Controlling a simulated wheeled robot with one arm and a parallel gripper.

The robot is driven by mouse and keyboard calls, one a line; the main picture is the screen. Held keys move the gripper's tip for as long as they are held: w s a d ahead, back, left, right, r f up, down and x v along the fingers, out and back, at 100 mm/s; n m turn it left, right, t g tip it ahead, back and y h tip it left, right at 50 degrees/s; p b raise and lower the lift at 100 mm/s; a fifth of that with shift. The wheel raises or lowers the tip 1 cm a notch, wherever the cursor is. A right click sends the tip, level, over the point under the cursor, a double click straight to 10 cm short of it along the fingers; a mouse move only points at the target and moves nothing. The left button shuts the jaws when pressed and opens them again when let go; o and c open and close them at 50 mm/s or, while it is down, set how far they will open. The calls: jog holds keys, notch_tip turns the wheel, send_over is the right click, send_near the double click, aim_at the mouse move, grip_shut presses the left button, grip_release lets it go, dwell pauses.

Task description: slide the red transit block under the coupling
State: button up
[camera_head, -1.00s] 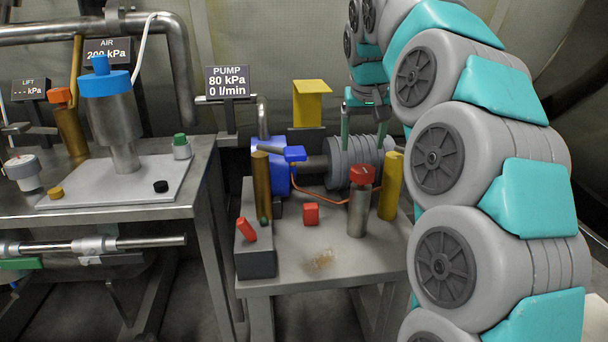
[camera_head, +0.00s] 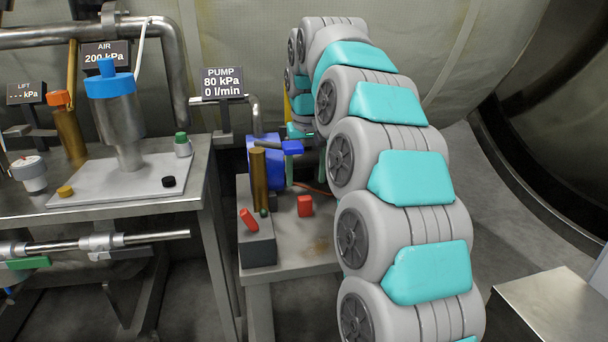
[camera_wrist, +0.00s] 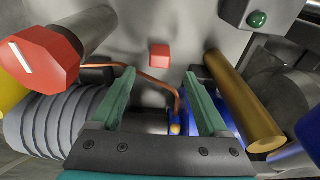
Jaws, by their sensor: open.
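The red transit block (camera_head: 305,205) is a small red cube on the pump table, right of the brown post and in front of the blue pump. It also shows in the wrist view (camera_wrist: 160,55), top centre, beyond the fingertips and apart from them. My gripper (camera_wrist: 158,74) is open and empty, its two green fingers spread above the gap between the grey ribbed motor (camera_wrist: 55,118) and the blue pump (camera_wrist: 225,115). The coupling would lie in that gap, but my gripper largely hides it. In the head view my arm covers the motor.
A brass post (camera_wrist: 245,105) stands close right of the fingers. A red-capped valve (camera_wrist: 40,55) stands left. A copper tube (camera_wrist: 150,75) runs between the fingers and the block. A grey box with a red lever (camera_head: 249,220) sits at the table's left front. Bare tabletop surrounds the block.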

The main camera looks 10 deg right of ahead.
aim_at(305, 198)
jog(key=shift+w+f, duration=0.2)
jog(key=shift+f, duration=1.1)
jog(key=shift+w+f, duration=0.2)
jog(key=shift+f, duration=1.1)
jog(key=shift+w+f, duration=0.2)
jog(key=shift+f, duration=1.1)
grip_shut()
